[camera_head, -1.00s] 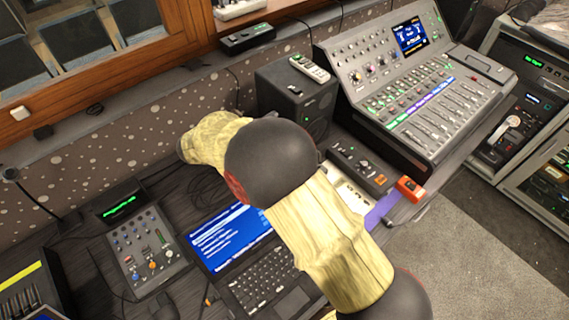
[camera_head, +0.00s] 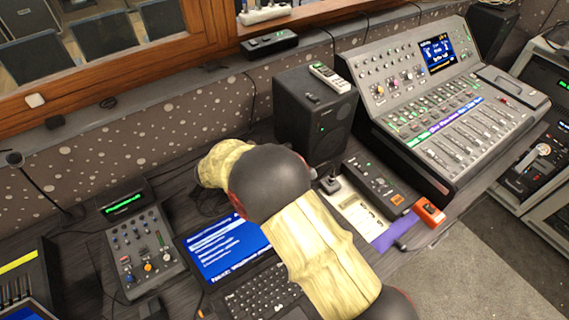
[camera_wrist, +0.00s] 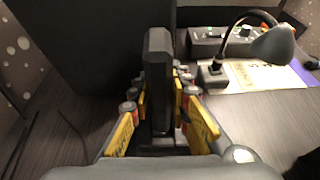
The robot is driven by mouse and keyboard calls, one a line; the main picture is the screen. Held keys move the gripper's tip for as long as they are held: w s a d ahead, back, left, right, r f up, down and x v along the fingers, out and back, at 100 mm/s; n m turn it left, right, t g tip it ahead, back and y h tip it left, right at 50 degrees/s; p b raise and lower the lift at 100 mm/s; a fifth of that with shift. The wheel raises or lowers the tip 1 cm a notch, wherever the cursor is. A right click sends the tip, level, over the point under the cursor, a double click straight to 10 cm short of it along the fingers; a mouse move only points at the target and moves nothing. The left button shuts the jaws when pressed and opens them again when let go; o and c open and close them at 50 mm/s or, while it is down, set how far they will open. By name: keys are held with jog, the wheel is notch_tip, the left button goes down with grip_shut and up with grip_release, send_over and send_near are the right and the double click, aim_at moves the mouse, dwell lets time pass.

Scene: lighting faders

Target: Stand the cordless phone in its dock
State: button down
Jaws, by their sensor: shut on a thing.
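In the wrist view my gripper (camera_wrist: 161,98) is shut on a dark, narrow, upright slab, which I take to be the cordless phone (camera_wrist: 158,55). Yellow finger parts flank it on both sides. The phone's lower end is partly hidden by the fingers, and I cannot tell whether it touches anything below. In the head view my arm hides the gripper and the held phone. I cannot make out the dock clearly in either view.
A black speaker (camera_head: 304,127) with a pale handset or remote (camera_head: 330,77) on top stands behind my arm. A laptop (camera_head: 222,246) and small mixer (camera_head: 145,255) lie left. A large console (camera_head: 450,105) stands beyond.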

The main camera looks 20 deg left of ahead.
jog(key=shift+f, duration=0.85)
jog(key=shift+f+b, duration=0.2)
jog(key=shift+b, duration=0.15)
jog(key=c, duration=1.7)
grip_release()
jog(key=shift+o, duration=0.2)
jog(key=shift+r, duration=0.1)
jog(key=shift+a+r+p, duration=0.1)
jog(key=shift+r+p, duration=0.15)
jog(key=shift+p, duration=0.1)
jog(key=p+v, duration=0.3)
jog(key=v, duration=0.8)
jog(key=shift+s+a, duration=0.25)
jog(key=shift+s, duration=0.15)
